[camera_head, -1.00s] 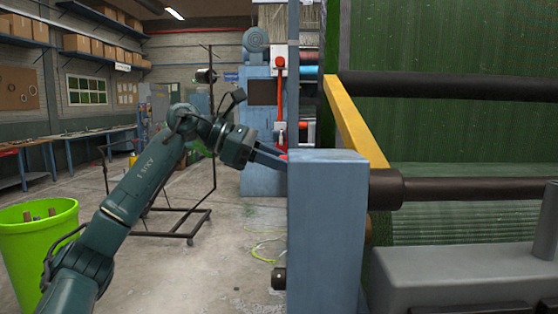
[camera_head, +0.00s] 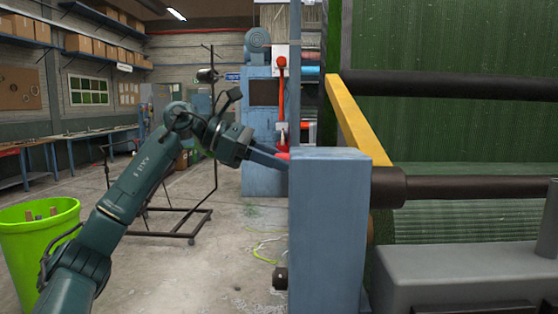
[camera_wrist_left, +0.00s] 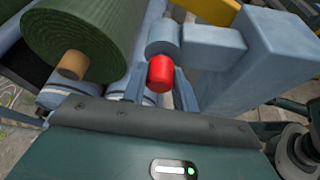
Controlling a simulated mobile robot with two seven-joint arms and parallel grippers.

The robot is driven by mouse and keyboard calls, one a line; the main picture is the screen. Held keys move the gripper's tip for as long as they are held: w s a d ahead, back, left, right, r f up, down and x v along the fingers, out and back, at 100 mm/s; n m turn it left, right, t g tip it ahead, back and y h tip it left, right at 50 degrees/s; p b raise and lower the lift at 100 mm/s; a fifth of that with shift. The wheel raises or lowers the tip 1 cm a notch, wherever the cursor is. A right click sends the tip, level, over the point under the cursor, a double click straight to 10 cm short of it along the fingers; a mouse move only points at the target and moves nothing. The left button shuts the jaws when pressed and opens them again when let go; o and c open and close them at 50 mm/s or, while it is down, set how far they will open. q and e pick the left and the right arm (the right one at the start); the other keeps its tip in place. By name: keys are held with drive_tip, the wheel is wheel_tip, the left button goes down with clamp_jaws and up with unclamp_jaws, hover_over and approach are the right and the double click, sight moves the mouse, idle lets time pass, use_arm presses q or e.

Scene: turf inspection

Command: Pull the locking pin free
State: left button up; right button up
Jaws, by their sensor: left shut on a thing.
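The locking pin shows as a red knob (camera_wrist_left: 160,73) in the left wrist view, in front of a blue-grey cylindrical housing (camera_wrist_left: 164,36). My left gripper (camera_wrist_left: 161,88) is shut on the red knob, with one finger on each side of it. In the head view my left gripper (camera_head: 272,160) reaches the left side of the blue-grey post (camera_head: 328,230), and a bit of the red knob (camera_head: 284,156) shows at the fingertips. The pin's shaft is hidden. My right gripper is not in view.
A yellow bar (camera_head: 356,120) and a dark roller (camera_head: 440,188) adjoin the post on the right. A green turf roll (camera_wrist_left: 85,38) lies left of the knob in the wrist view. A lime bin (camera_head: 42,250) and a black stand (camera_head: 185,222) are at left.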

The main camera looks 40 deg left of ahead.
use_arm(q)
drive_tip(key=shift+s+a, duration=0.4)
drive_tip(key=shift+a, duration=0.1)
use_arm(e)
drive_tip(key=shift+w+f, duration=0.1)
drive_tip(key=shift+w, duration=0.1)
use_arm(q)
drive_tip(key=s+a+b, duration=0.3)
drive_tip(key=s+a, duration=0.3)
drive_tip(key=a, duration=0.2)
drive_tip(key=shift+s, duration=0.4)
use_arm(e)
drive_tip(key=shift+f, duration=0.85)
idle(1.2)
use_arm(q)
drive_tip(key=shift+s+a, duration=0.15)
idle(0.3)
drive_tip(key=shift+s+a, duration=1.55)
drive_tip(key=shift+a, duration=0.3)
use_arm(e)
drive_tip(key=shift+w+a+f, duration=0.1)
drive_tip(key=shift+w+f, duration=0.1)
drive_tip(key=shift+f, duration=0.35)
